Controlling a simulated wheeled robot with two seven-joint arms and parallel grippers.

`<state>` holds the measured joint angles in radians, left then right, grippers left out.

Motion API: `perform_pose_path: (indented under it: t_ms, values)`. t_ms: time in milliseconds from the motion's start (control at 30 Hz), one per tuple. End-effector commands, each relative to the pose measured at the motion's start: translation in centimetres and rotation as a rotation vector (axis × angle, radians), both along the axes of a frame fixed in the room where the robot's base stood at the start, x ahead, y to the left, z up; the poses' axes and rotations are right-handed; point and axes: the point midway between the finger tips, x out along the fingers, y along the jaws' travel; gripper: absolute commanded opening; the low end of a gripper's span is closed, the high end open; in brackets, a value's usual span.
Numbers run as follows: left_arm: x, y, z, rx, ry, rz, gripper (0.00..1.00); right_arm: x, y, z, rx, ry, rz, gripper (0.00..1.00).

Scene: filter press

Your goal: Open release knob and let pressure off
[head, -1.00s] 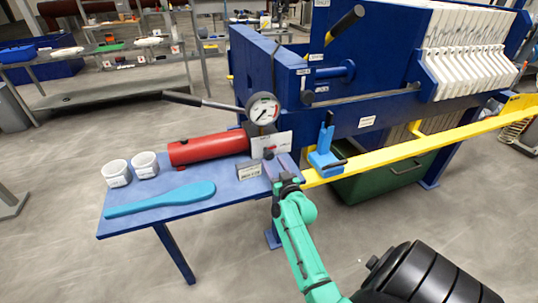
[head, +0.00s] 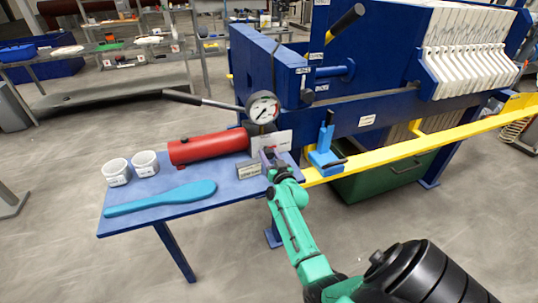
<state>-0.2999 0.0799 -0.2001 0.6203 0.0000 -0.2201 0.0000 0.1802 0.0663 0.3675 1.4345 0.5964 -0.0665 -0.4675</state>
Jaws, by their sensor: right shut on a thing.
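The red pump cylinder (head: 207,147) lies on the blue side table (head: 232,191). A round pressure gauge (head: 263,108) stands at its right end, with a black-tipped pump lever (head: 192,100) reaching left. A white label plate (head: 272,143) sits below the gauge. My right gripper (head: 274,160) is at the table's right part, just below that plate and beside a small labelled box (head: 248,169). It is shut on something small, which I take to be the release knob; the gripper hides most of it. My left gripper is not in view.
Two white cups (head: 117,172) and a teal paddle (head: 160,198) lie on the table's left. A blue bracket with an upright handle (head: 325,155) stands on the yellow rail (head: 400,150) to the right. The blue press stands behind.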

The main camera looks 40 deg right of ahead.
Motion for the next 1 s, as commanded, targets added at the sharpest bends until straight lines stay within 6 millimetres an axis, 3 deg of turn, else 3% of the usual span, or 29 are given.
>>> perform_pose_path:
  t_ms: [200,233,267,667,1000]
  values:
    - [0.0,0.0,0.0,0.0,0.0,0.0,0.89,0.0,0.0,-0.1,0.005,-0.001,0.001,0.0]
    - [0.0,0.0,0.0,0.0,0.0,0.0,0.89,0.0,0.0,-0.1,0.005,-0.001,0.001,0.54]
    - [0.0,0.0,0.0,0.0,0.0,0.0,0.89,0.0,0.0,-0.1,0.005,-0.001,0.001,0.58]
    - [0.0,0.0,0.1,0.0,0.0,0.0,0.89,-0.6,0.3,-0.1,0.003,0.001,0.001,0.58]
    - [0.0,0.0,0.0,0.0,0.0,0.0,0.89,-6.7,2.4,-0.3,0.003,0.002,0.0,0.58]
